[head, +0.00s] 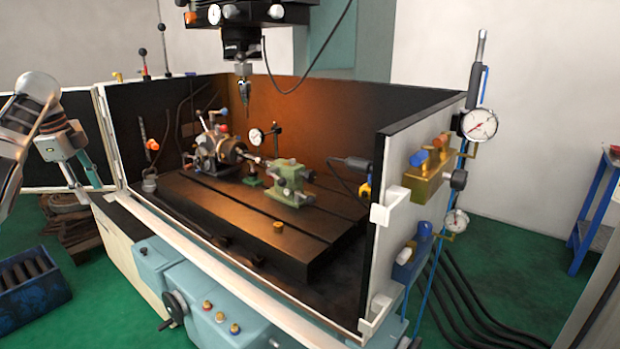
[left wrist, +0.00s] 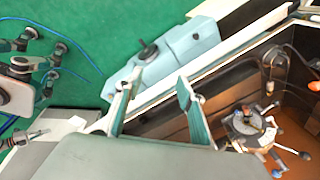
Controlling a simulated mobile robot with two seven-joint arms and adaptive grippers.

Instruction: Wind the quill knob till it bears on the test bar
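The indexing chuck (head: 218,150) stands at the back left of the dark machine table (head: 270,224). The green tailstock (head: 290,182) stands to its right, with small pale knobs on it, one of them (head: 310,176) at its right end. I cannot tell for sure which is the quill knob. The thin test bar (head: 256,160) seems to lie between chuck and tailstock; its contact with the quill is too small to tell. My left gripper (head: 84,188) is open and empty, outside the enclosure at the left. Its spread fingers (left wrist: 155,108) show in the left wrist view. My right gripper is not seen.
Black enclosure walls with a pale front rail (head: 245,280) surround the table. A spindle with a tool (head: 243,88) hangs above. A dial indicator (head: 256,136) stands behind the test bar. Gauges and valves (head: 430,172) sit on the right panel. A blue crate (head: 34,285) is on the floor.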

